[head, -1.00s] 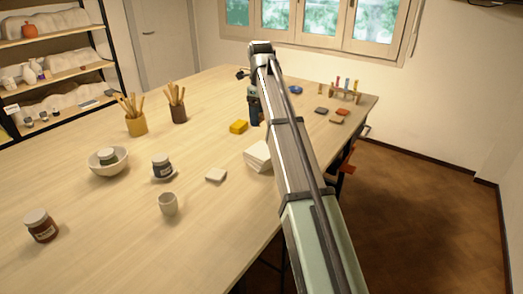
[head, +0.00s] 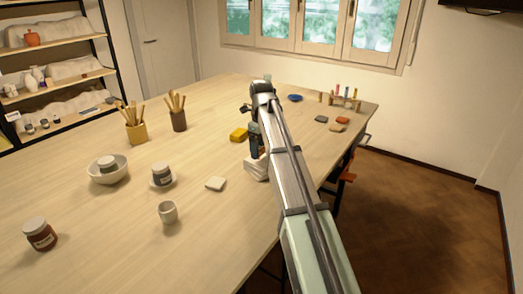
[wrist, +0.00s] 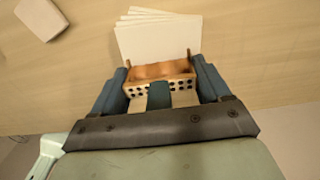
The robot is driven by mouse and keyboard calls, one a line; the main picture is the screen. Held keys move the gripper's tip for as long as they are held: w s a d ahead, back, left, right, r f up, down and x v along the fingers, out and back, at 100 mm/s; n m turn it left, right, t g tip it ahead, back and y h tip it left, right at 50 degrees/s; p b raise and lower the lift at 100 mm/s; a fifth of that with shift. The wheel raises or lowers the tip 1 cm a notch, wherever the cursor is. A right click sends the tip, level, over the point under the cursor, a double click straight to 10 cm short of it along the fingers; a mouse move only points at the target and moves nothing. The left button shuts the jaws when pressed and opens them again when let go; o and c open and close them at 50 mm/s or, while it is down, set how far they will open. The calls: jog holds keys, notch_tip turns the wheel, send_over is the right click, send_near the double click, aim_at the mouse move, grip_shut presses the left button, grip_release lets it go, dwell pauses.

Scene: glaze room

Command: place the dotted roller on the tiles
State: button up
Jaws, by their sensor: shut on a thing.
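My gripper (wrist: 160,88) is shut on the dotted roller (wrist: 160,72), which shows between the fingers in the wrist view as an orange-brown piece with a pale band of dark dots. The tiles (wrist: 158,33) are a slightly fanned white stack just beyond the roller. The roller overlaps their near edge in this view; I cannot tell whether it touches them. In the head view my gripper (head: 256,146) is just above the tiles (head: 256,171), and my arm hides part of the stack. The roller cannot be made out there.
A single pale tile (head: 215,183) lies left of the stack. A yellow block (head: 238,134) lies behind it. The table's right edge is close to the stack.

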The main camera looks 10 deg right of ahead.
aim_at(262, 148)
jog(key=shift+f, duration=0.65)
jog(key=shift+f, duration=0.35)
jog(key=shift+s+f, duration=0.15)
jog(key=shift+f, duration=0.15)
jog(key=c, duration=0.3)
jog(key=o, duration=1.2)
jog(key=shift+f, duration=0.1)
jog(key=shift+o, duration=0.8)
jog(key=shift+s, duration=0.25)
jog(key=r, duration=1.3)
jog(key=shift+w+r, duration=0.25)
jog(key=shift+w, duration=0.1)
